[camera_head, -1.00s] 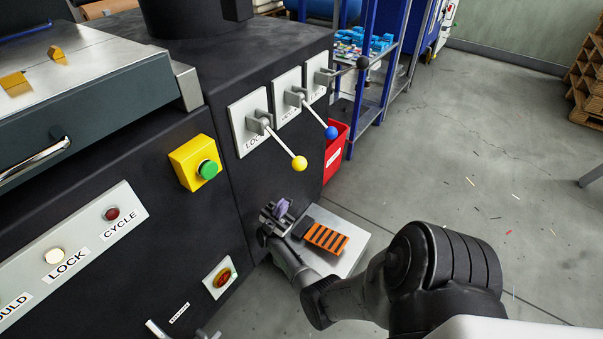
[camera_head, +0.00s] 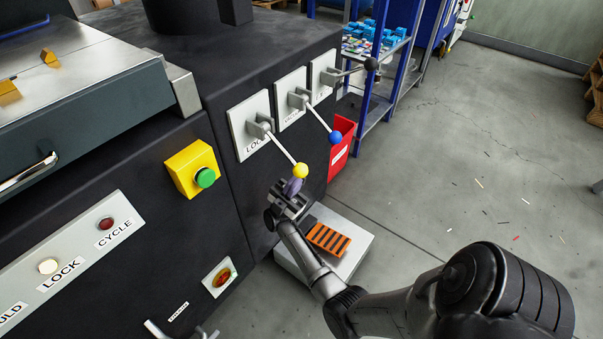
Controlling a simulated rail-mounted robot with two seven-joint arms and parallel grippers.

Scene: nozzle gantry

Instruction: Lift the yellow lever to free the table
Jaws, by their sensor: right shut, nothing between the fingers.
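The yellow lever is a metal rod with a yellow ball knob (camera_head: 300,170), on a white plate (camera_head: 240,147) marked LOCK on the machine's dark side. It slants down to the right. My right gripper (camera_head: 292,187) is shut and empty just below the yellow knob, its purplish fingertips close under it. I cannot tell whether they touch. At the bottom edge, part of a grey metal piece (camera_head: 172,328) shows, and I cannot tell if it is my left gripper.
A blue-knobbed lever (camera_head: 335,137) and a black-knobbed lever (camera_head: 371,64) sit right of the yellow one. A yellow box with a green button (camera_head: 206,177) is left. A white platform (camera_head: 352,243) with an orange slotted block (camera_head: 328,240) lies below.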

